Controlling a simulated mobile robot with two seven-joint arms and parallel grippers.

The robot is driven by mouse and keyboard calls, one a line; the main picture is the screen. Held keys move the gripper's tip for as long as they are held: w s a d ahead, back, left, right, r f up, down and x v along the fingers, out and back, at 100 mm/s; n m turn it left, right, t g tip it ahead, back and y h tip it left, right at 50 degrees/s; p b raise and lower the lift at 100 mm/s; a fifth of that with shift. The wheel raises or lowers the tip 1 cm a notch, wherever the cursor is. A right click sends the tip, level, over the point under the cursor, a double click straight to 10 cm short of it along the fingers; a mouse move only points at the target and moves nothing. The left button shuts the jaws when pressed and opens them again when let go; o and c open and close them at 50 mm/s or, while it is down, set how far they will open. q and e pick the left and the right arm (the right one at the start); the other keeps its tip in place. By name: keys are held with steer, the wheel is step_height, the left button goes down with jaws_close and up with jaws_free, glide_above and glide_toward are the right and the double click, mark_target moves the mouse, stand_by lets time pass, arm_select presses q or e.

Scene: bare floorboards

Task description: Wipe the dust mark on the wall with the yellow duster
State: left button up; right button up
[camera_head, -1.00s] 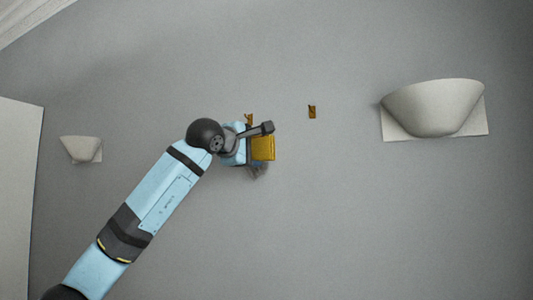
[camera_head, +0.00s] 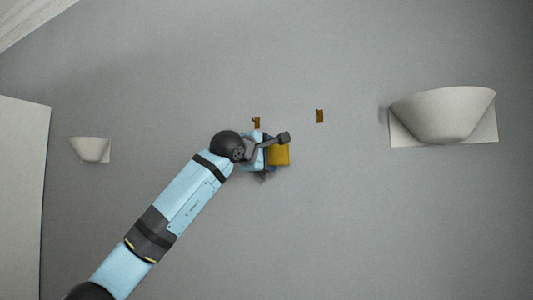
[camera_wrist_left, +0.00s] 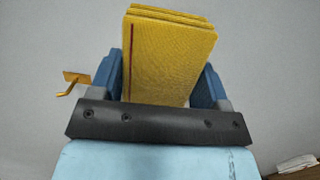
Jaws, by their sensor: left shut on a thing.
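My left gripper (camera_head: 265,153) is shut on the yellow duster (camera_head: 281,155) and holds it at the grey wall. In the left wrist view, the duster (camera_wrist_left: 172,55) is a thick yellow block with a dark red line, between the two blue fingers of the gripper (camera_wrist_left: 160,75). A small dark grey dust mark (camera_head: 264,179) shows on the wall just below the gripper and duster. Part of it may be hidden behind them. I cannot tell whether the duster touches the wall. My right gripper is not in view.
A small brass hook (camera_head: 256,122) is just above the gripper, and it also shows in the left wrist view (camera_wrist_left: 74,80). A brass plate (camera_head: 320,116) is to its right. White wall lamps (camera_head: 91,149) (camera_head: 443,115) flank the area. The lower wall is clear.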

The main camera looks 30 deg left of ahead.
arm_select(q)
steer(key=shift+w, duration=0.1)
stand_by(0.4)
steer(key=shift+w+a+p, duration=0.1)
steer(key=shift+w+p, duration=0.55)
steer(key=shift+w, duration=0.25)
steer(key=shift+a, duration=0.15)
